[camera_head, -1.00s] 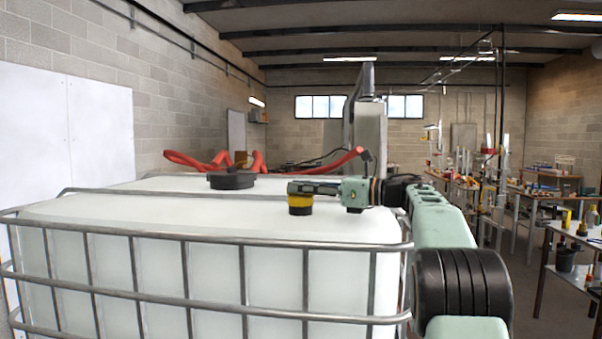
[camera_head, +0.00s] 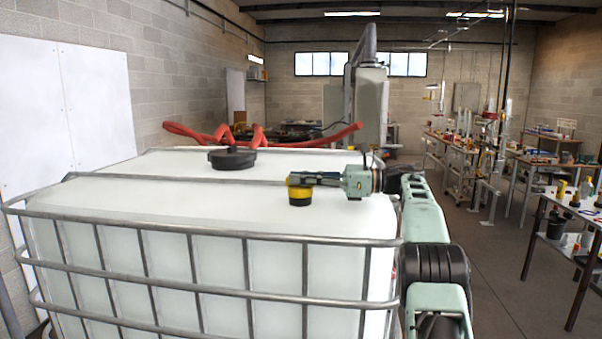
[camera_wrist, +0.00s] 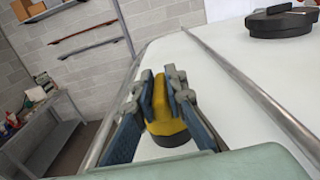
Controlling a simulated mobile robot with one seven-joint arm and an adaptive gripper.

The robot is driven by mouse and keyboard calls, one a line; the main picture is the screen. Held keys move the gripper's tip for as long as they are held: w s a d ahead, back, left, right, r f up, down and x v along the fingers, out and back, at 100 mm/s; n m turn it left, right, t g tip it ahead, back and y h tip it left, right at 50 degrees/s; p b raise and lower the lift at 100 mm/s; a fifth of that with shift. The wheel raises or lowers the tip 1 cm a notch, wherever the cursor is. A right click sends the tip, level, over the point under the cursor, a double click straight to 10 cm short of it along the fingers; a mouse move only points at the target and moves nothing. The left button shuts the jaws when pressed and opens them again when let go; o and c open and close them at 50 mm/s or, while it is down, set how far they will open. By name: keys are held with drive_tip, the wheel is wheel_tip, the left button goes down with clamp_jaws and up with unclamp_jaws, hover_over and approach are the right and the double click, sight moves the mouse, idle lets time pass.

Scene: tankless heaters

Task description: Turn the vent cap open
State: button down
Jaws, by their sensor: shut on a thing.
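The vent cap (camera_head: 299,196) is a small yellow-topped, black-based cap on the white top of the caged tank (camera_head: 215,207), near its front right. In the wrist view the yellow cap (camera_wrist: 161,104) sits upright between the two fingers. My gripper (camera_head: 302,180) reaches in from the right, level, and is shut on the cap's yellow upper part. In the wrist view my gripper (camera_wrist: 160,90) has a finger against each side of it. The black base shows below the fingers.
A large black lid (camera_head: 232,158) sits farther back on the tank. A metal cage rail (camera_head: 200,231) runs along the tank's front edge, and a thin bar (camera_head: 180,178) crosses the top. A red hose (camera_head: 300,138) lies behind. Cluttered tables (camera_head: 560,215) stand at the right.

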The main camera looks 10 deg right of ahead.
drive_tip(key=shift+a, duration=0.1)
drive_tip(key=c, duration=2)
unclamp_jaws()
drive_tip(key=shift+o, duration=0.2)
drive_tip(key=shift+v, duration=3.8)
drive_tip(key=shift+a, duration=0.15)
